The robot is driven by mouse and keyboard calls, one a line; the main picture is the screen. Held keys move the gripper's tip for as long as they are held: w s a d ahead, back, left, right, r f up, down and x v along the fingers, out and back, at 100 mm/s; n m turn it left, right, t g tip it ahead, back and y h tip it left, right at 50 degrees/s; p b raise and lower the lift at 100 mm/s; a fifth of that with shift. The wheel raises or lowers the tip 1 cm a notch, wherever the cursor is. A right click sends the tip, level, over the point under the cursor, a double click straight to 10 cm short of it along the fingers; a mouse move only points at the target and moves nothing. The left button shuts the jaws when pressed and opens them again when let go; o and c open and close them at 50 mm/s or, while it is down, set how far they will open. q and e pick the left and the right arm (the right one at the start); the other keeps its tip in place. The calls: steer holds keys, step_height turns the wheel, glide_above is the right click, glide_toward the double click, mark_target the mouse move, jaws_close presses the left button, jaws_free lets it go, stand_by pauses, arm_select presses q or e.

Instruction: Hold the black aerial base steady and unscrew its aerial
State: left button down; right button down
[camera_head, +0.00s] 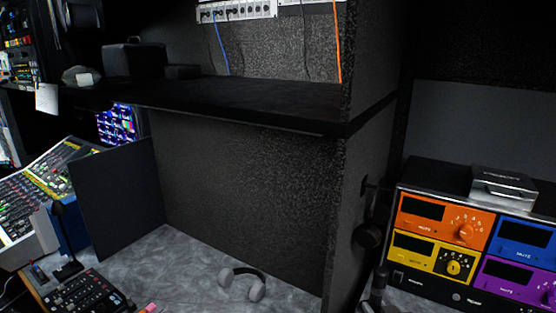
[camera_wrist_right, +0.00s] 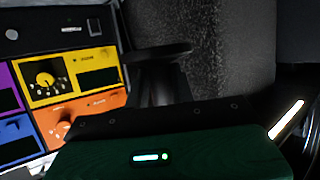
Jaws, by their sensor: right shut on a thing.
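My right gripper (camera_head: 377,301) is low in the head view, at the bottom edge beside the panel's end, and mostly cut off. Its dark green housing (camera_wrist_right: 205,150) with a lit strip fills the lower part of the right wrist view. It is shut on a dark upright thing, which I take for the black aerial base (camera_wrist_right: 155,88); it is dark and partly hidden behind the housing. I cannot make out the aerial separately or its joint with the base. My left gripper is not in view.
A rack of orange, yellow, blue and purple units (camera_head: 440,232) stands at the right with a silver box (camera_head: 503,184) on top. Black headphones (camera_head: 368,234) hang on the panel.

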steer(key=shift+s+a+r+m, duration=0.2)
steer(key=shift+a+m, duration=0.1)
steer(key=shift+a, duration=0.15)
